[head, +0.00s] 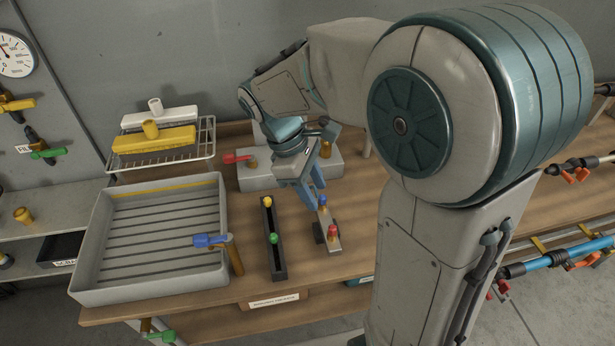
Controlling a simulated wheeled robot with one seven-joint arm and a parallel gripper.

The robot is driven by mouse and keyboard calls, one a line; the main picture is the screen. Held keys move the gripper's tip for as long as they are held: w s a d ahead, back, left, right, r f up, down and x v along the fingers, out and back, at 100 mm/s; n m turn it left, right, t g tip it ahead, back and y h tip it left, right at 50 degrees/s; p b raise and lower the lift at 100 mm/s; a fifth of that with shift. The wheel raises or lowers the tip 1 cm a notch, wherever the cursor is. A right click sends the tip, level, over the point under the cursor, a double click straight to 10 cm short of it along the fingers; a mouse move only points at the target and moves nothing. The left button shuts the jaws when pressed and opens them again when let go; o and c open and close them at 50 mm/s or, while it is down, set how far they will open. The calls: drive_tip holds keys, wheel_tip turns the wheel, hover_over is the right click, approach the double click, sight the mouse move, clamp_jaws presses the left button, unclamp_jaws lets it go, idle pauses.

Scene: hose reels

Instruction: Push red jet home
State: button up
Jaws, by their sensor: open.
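The red jet (333,231) is a small red-topped piece at the near end of a short grey holder (321,236) on the wooden bench. A blue-topped jet (322,202) stands at the holder's far end. My gripper (312,196) points down over this far end, beside the blue top, with its blue-grey fingers open. It is apart from the red jet, which is nearer the bench's front edge. I cannot tell whether the fingers touch the blue jet. The red jet's lower part and how deep it sits are too small to make out.
A dark rail (278,263) with yellow and green tops lies left of the holder. A ribbed grey tray (88,262) with a blue-handled tap (210,240) is farther left. A red-levered grey block (256,181) stands behind. My arm covers the bench's right-centre.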

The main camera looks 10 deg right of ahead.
drive_tip(key=v, duration=0.2)
drive_tip(key=shift+a+r, duration=0.15)
drive_tip(key=shift+r, duration=0.25)
drive_tip(key=s+d+m+t+y, duration=0.4)
drive_tip(key=s+m+t, duration=0.1)
drive_tip(key=s+m, duration=0.5)
drive_tip(key=shift+d+f+m, duration=0.35)
drive_tip(key=shift+d+m, duration=0.05)
drive_tip(key=shift+m, duration=0.6)
